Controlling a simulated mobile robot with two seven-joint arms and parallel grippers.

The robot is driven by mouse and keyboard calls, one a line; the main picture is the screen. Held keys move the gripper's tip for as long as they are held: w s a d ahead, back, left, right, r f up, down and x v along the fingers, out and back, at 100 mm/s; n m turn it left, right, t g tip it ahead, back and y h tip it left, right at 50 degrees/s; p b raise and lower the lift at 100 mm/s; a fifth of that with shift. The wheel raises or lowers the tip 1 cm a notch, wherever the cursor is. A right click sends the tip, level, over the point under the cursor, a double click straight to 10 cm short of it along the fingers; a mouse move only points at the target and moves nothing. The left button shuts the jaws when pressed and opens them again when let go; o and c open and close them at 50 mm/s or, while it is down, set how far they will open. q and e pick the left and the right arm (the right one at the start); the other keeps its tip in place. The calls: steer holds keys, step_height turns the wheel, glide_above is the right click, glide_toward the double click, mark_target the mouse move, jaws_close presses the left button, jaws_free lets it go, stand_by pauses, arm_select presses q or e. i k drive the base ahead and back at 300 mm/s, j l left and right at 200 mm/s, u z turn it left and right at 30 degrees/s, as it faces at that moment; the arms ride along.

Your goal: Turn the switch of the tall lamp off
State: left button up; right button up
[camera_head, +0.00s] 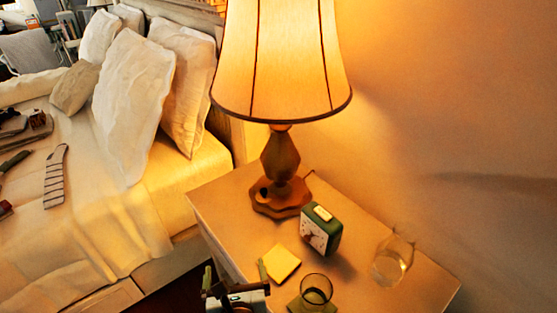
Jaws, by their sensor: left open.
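The tall lamp (281,155) stands on the nightstand, and its pleated shade (280,60) glows warm yellow, so it is lit. Its wooden base (281,203) has a small dark round knob (263,193) on the front left, which looks like the switch. My left gripper (234,277) is at the bottom of the picture, near the front edge of the nightstand, in front of and below the lamp base. It is open, apart from the lamp, with nothing seen between its fingers. My right gripper is not in view.
On the nightstand (225,208) are a green clock (321,230), yellow notes (281,263), a dark glass (316,290) and a clear glass vessel (393,260). The bed (110,235) with pillows (133,105) and a striped tie (55,176) is at the left. The wall is at the right.

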mark_target(263, 191)
steer(key=k+j, duration=0.1)
steer(key=k, duration=0.4)
steer(key=k+j, duration=0.1)
steer(key=k, duration=0.4)
